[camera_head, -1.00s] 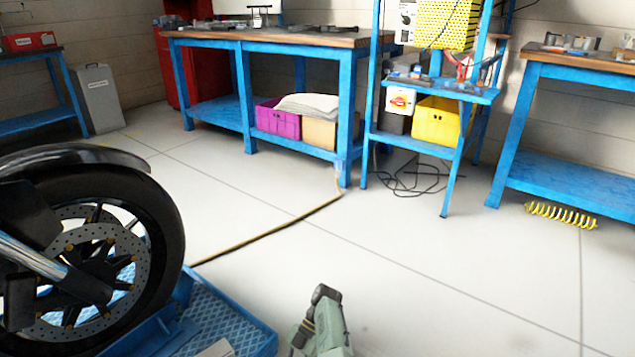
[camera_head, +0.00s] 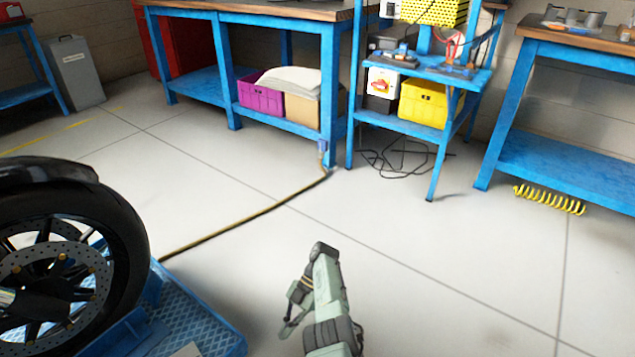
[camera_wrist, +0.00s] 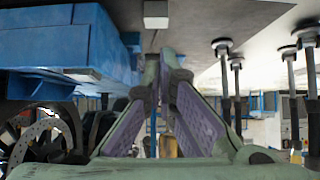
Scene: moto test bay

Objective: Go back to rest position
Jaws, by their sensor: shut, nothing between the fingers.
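My gripper (camera_wrist: 159,72) shows in the wrist view, its two green fingers with purple inner pads drawn together at the tips. Nothing is held between them. My green-grey arm (camera_head: 328,298) rises from the bottom middle of the head view, over clear floor. The wrist view looks upside down, with the pale floor along its top. I cannot tell the gripper's exact distance from the things around it.
A motorcycle wheel (camera_head: 118,240) stands on a blue platform (camera_head: 190,312) at left; the wheel also shows in the wrist view (camera_wrist: 38,135). A hose (camera_head: 240,222) crosses the floor. Blue benches (camera_head: 230,97), a small stand (camera_head: 444,160) and a yellow spring (camera_head: 548,199) lie beyond. The middle floor is free.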

